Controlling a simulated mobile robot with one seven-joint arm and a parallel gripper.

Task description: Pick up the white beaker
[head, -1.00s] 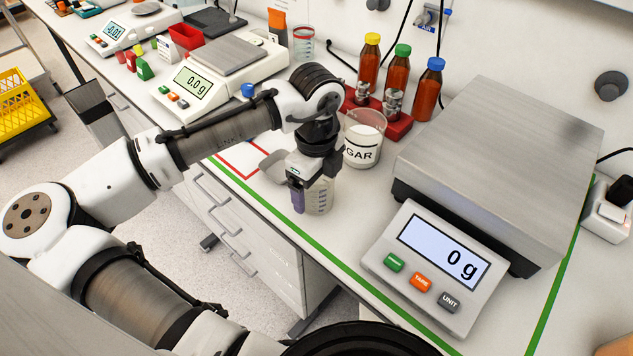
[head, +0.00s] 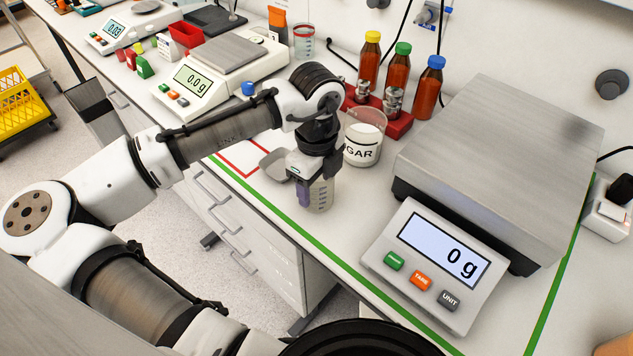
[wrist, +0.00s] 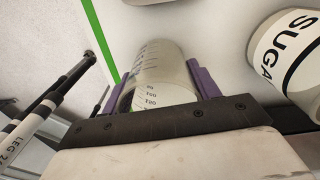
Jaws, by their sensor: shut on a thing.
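The white beaker (head: 321,195) is translucent with dark graduation marks and stands near the front edge of the bench, just inside the green line. My gripper (head: 312,192) comes down over it from above, with its purple fingers on either side. In the wrist view the beaker (wrist: 160,72) sits between the two purple fingers of my gripper (wrist: 163,88), which is shut on it. The gripper covers the beaker's upper part in the head view. I cannot tell any gap between the beaker's base and the bench.
A large scale (head: 440,262) fills the right. Brown bottles (head: 398,80) stand in a red rack behind. The bench's front edge is close.

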